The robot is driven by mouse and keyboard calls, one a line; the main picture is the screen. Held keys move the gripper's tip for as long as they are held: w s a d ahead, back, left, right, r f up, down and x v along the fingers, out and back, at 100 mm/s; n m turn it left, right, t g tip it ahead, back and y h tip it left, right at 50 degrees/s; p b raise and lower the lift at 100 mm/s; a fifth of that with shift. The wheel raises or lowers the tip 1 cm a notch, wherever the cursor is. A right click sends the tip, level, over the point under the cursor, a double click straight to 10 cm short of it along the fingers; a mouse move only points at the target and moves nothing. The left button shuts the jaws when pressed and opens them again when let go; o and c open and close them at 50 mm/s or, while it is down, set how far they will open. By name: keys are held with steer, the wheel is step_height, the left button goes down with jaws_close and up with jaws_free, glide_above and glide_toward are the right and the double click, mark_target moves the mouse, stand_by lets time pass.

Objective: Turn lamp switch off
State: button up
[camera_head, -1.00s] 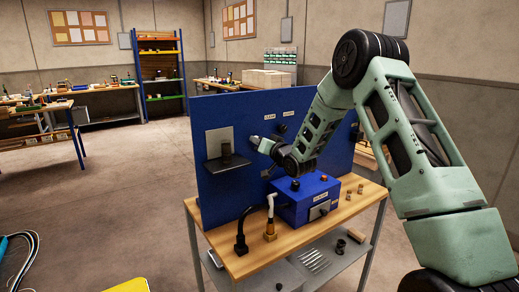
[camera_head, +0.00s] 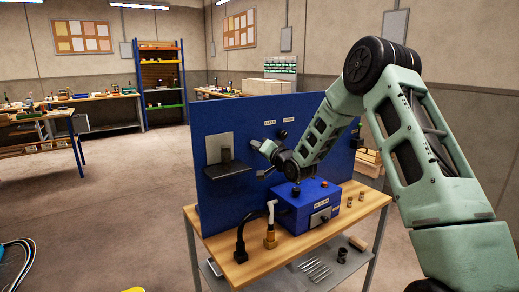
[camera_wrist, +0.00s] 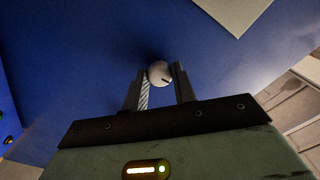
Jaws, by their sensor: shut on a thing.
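A blue upright panel (camera_head: 213,125) stands at the back of a wooden-topped bench, with small labels and dark knobs near its upper middle. My gripper (camera_head: 254,143) is at the panel's face, right of a grey plate. In the wrist view my gripper (camera_wrist: 160,82) has its two fingers closed on a small round white knob (camera_wrist: 159,71) in front of the blue surface. The knob's base is hidden. In the head view my gripper and arm hide the knob, and I cannot read whether it is the lamp switch or its position.
A grey plate (camera_head: 219,141) with a dark ledge (camera_head: 227,169) juts from the panel left of my gripper. A blue box (camera_head: 305,207) with knobs sits on the bench (camera_head: 345,208) below my arm. A black and a white-and-brass fitting stand in front. Open floor lies to the left.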

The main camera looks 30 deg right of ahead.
steer(key=shift+f, duration=0.15)
steer(key=o, duration=1)
steer(key=shift+s, duration=0.1)
steer(key=s+b, duration=0.4)
steer(key=s, duration=1.3)
steer(key=shift+s+d, duration=0.15)
steer(key=shift+d, duration=0.15)
